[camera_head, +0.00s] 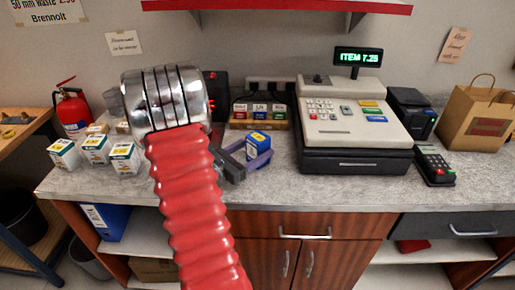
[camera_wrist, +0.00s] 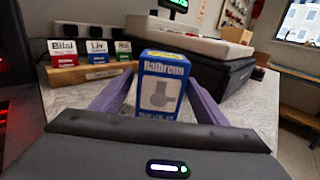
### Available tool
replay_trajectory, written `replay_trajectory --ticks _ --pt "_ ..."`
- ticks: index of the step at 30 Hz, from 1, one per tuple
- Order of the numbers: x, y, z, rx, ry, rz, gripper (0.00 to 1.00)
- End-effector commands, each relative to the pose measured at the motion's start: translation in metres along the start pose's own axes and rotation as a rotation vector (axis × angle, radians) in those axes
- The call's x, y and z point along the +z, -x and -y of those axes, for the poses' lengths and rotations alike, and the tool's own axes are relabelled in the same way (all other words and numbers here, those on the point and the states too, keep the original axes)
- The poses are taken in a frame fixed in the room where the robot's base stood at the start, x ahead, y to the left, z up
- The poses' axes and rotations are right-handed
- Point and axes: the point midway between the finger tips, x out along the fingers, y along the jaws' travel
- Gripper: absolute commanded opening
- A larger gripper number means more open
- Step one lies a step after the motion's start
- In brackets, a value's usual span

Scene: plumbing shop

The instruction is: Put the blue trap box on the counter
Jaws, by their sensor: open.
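The blue trap box (camera_head: 259,141) stands upright on the grey counter (camera_head: 310,190), in front of the small card rack and left of the cash register. In the wrist view the blue trap box (camera_wrist: 162,88) shows its printed front and yellow-marked top; its lower edge is hidden by my gripper's body. My gripper (camera_head: 250,156) is low over the counter with its purple fingers apart, one on each side of the box. In the wrist view narrow gaps show between the fingers and the box.
The cash register (camera_head: 352,130) stands close on the right, with a card terminal (camera_head: 434,164) beyond it. The card rack (camera_head: 262,118) is just behind the box. Several white boxes (camera_head: 95,150) and a fire extinguisher (camera_head: 70,108) are at the left.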

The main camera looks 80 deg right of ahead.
Motion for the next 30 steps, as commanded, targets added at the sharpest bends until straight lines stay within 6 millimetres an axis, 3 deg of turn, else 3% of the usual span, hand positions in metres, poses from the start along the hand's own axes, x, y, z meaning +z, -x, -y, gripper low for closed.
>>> replay_trajectory --ticks 21,30 --pt "0.0 0.096 -0.001 0.002 0.0 0.0 0.67" --pt "0.0 0.111 0.0 -0.001 0.0 0.001 0.67"
